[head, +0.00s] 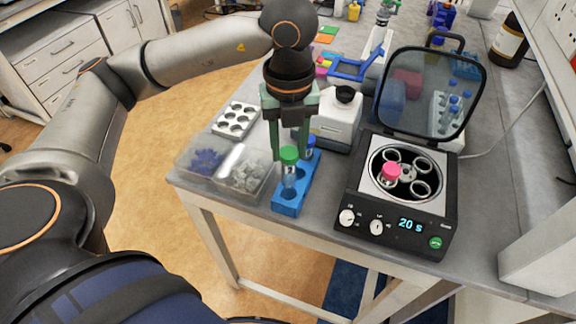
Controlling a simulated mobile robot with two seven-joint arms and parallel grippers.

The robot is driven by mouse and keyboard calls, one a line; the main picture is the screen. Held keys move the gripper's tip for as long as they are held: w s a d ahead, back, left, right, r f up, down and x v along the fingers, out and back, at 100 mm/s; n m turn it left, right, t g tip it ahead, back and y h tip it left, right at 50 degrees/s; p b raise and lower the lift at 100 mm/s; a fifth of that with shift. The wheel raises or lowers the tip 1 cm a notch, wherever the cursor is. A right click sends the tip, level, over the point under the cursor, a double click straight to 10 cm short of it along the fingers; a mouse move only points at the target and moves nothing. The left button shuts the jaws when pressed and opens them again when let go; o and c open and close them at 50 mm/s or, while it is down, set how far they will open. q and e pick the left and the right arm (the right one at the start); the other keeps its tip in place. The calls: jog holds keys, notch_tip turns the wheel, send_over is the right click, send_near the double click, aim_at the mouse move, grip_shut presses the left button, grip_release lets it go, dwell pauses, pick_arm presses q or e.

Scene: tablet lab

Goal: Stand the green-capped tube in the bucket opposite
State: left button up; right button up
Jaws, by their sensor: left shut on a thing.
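The green-capped tube (289,157) is upright at the blue rack (289,205) on the bench. My left gripper (289,150) comes down from above and is shut on this tube; I cannot tell whether the tube's lower end is still in the rack. The centrifuge (396,220) stands to the right with its lid (428,95) raised. Its rotor shows several ring-shaped buckets, and a pink-capped tube (391,173) stands in the front-left one. The bucket opposite (411,158), at the back right, looks empty. My right gripper is not in view.
A blue-capped tube (309,146) stands in the rack behind the green one. A white bottle with a black cap (340,118) stands behind. Clear bins (243,182) and a white well plate (236,119) lie left.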

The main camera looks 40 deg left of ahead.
pick_arm(q)
jog(key=shift+r, duration=0.2)
notch_tip(320, 180, up, 3)
jog(key=shift+r+p, duration=0.1)
jog(key=shift+p, duration=1.05)
notch_tip(320, 180, up, 4)
jog(key=shift+f, duration=0.25)
jog(key=w+d, duration=1.9)
jog(key=d, duration=0.2)
